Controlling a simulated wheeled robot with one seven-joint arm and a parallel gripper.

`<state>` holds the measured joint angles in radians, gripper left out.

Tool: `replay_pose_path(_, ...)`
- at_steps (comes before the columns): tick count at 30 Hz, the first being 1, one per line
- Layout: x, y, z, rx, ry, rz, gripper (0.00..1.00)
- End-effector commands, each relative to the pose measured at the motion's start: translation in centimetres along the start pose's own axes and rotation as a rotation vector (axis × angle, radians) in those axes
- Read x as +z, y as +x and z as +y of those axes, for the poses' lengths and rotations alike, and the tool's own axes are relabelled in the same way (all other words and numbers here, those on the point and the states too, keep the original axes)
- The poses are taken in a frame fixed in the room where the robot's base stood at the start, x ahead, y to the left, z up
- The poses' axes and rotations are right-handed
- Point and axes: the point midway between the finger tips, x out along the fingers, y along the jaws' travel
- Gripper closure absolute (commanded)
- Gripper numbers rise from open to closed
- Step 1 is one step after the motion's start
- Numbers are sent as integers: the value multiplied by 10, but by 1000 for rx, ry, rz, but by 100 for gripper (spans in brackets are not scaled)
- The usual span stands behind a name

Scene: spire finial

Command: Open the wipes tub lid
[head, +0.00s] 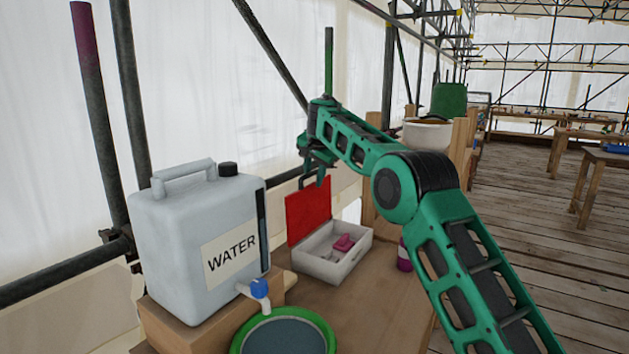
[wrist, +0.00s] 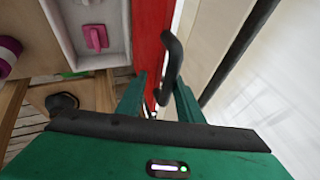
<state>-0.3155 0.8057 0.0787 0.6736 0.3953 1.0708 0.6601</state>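The wipes tub appears to be the white box (head: 335,268) on the wooden bench, with pink items inside; its rim also shows in the wrist view (wrist: 88,62). Its red lid (head: 308,212) stands raised, about upright, at the tub's left side. In the wrist view the red lid (wrist: 147,40) is seen nearly edge-on, with a dark loop handle (wrist: 171,70) beside it. My gripper (head: 317,178) is above the raised lid, pointing down. In the wrist view its fingers (wrist: 158,92) are apart, with the handle's lower end between them; contact is unclear.
A water container (head: 195,240) with a blue tap stands left of the tub, above a green-rimmed basin (head: 325,328). A magenta-and-white container (head: 404,257) stands right of the tub. A pale bucket (head: 428,134) is behind my arm.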

Motion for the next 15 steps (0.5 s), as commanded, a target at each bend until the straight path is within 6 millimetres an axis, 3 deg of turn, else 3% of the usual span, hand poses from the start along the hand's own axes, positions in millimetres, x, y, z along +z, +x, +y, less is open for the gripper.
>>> replay_pose_path(10,3,-2,-1,1,-3,-6,68)
replay_pose_path(15,3,-16,-1,0,-4,-5,68)
